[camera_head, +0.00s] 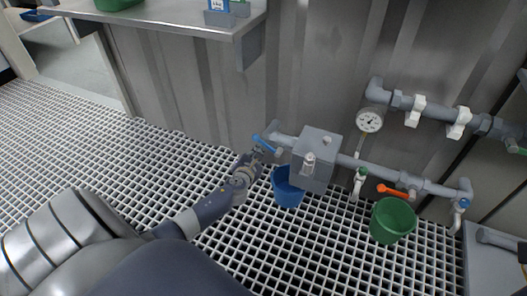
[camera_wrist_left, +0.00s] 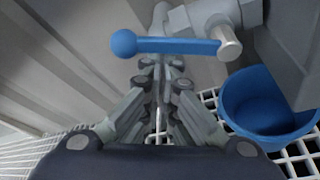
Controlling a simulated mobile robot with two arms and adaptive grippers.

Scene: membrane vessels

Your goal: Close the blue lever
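The blue lever (camera_head: 264,143) sits on the left end of the grey pipework. In the left wrist view the blue lever (camera_wrist_left: 175,46) lies crosswise, with a round knob at its left end and its pivot at the right. My left gripper (camera_head: 256,157) is just below and in front of the lever in the head view. In the left wrist view the fingers of my left gripper (camera_wrist_left: 161,66) are drawn together and look empty, with the tips just under the lever. I cannot tell whether they touch it. My right gripper is not in view.
A blue bucket (camera_head: 287,187) stands on the grated floor right of my left gripper. A grey box (camera_head: 316,160) is on the pipe above it. An orange lever (camera_head: 392,191) and a green bucket (camera_head: 391,222) are further right. A shelf (camera_head: 190,18) juts out at upper left.

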